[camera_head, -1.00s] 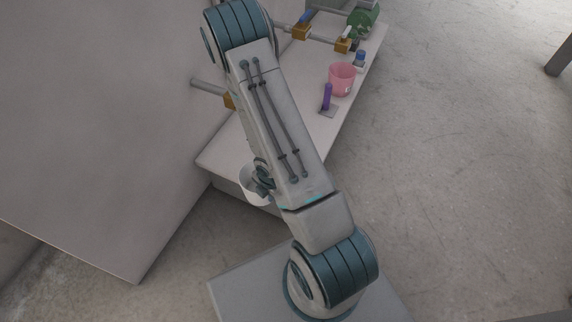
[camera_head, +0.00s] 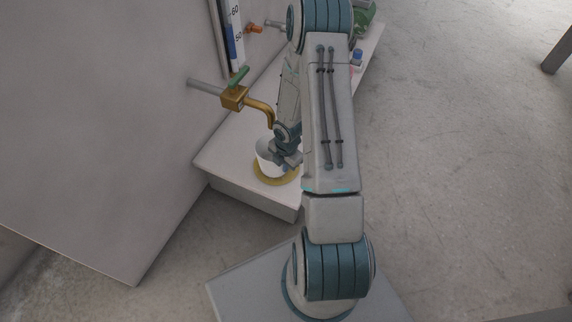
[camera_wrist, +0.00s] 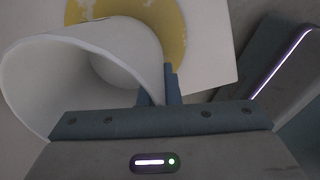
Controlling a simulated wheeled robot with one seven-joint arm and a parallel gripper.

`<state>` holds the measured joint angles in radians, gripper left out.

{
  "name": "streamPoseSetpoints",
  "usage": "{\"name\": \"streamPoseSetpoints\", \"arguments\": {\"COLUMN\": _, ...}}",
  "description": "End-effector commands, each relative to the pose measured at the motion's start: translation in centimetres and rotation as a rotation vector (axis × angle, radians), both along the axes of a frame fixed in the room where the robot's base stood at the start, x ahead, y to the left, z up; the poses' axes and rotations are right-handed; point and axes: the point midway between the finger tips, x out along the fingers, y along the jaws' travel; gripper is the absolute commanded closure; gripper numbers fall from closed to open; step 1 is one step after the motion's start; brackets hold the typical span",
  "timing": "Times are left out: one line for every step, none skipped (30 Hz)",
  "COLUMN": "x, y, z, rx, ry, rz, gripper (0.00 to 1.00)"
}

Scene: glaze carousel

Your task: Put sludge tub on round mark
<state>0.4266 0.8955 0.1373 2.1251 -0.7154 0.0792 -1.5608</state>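The white sludge tub (camera_head: 266,161) is at the front end of the pale bench, below the brass tap's spout. My gripper (camera_head: 287,155) is shut on the tub's side wall. In the wrist view the gripper fingers (camera_wrist: 160,88) pinch the wall of the tub (camera_wrist: 45,80), whose open mouth faces the camera. The yellow round mark (camera_head: 261,178) lies on the bench under the tub, which hides part of it. The mark (camera_wrist: 178,25) also shows past the tub in the wrist view. I cannot tell whether the tub touches the bench.
A brass tap (camera_head: 236,97) with a green handle juts from the wall panel just above the tub. A gauge (camera_head: 234,38) and a small orange valve (camera_head: 255,29) are behind. My arm hides much of the bench's right side. A blue-capped bottle (camera_head: 357,56) and a green object (camera_head: 364,15) stand farther back.

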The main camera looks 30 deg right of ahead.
Motion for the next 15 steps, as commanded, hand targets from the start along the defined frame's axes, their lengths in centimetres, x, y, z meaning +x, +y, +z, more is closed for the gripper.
{"name": "streamPoseSetpoints", "arguments": {"x": 0.5, "y": -0.7, "z": -0.1, "rx": 0.002, "ry": -0.003, "rz": -0.006, "gripper": 1.0}}
{"name": "streamPoseSetpoints", "arguments": {"x": 0.7, "y": -1.0, "z": 0.0, "rx": 0.001, "ry": -0.002, "rz": -0.005, "gripper": 1.0}}
{"name": "streamPoseSetpoints", "arguments": {"x": 0.9, "y": -1.4, "z": 0.0, "rx": 0.001, "ry": -0.002, "rz": -0.006, "gripper": 1.0}}
{"name": "streamPoseSetpoints", "arguments": {"x": 0.8, "y": -1.1, "z": -0.9, "rx": 0.002, "ry": 0.001, "rz": -0.002, "gripper": 1.0}}
{"name": "streamPoseSetpoints", "arguments": {"x": 0.8, "y": -1.1, "z": -1.3, "rx": 0.001, "ry": 0.001, "rz": -0.002, "gripper": 1.0}}
{"name": "streamPoseSetpoints", "arguments": {"x": 0.8, "y": -1.0, "z": -1.5, "rx": 0.001, "ry": 0.001, "rz": -0.001, "gripper": 1.0}}
{"name": "streamPoseSetpoints", "arguments": {"x": 0.8, "y": -1.0, "z": -1.6, "rx": 0.001, "ry": 0.001, "rz": -0.001, "gripper": 1.0}}
{"name": "streamPoseSetpoints", "arguments": {"x": 0.8, "y": -1.0, "z": -1.6, "rx": 0.001, "ry": 0.001, "rz": 0.0, "gripper": 1.0}}
{"name": "streamPoseSetpoints", "arguments": {"x": 0.8, "y": -1.0, "z": -1.6, "rx": 0.0, "ry": 0.0, "rz": 0.0, "gripper": 1.0}}
{"name": "streamPoseSetpoints", "arguments": {"x": 0.8, "y": -1.1, "z": -1.6, "rx": 0.0, "ry": 0.0, "rz": 0.0, "gripper": 1.0}}
{"name": "streamPoseSetpoints", "arguments": {"x": 0.8, "y": -1.0, "z": -1.5, "rx": 0.0, "ry": 0.0, "rz": 0.0, "gripper": 1.0}}
{"name": "streamPoseSetpoints", "arguments": {"x": 0.8, "y": -1.1, "z": -1.5, "rx": 0.0, "ry": 0.0, "rz": 0.0, "gripper": 1.0}}
{"name": "streamPoseSetpoints", "arguments": {"x": 0.8, "y": -1.1, "z": -1.5, "rx": 0.0, "ry": 0.0, "rz": 0.0, "gripper": 1.0}}
{"name": "streamPoseSetpoints", "arguments": {"x": 0.8, "y": -1.1, "z": -1.5, "rx": 0.0, "ry": 0.0, "rz": -0.001, "gripper": 1.0}}
{"name": "streamPoseSetpoints", "arguments": {"x": 0.8, "y": -1.0, "z": -1.5, "rx": 0.0, "ry": 0.0, "rz": -0.001, "gripper": 1.0}}
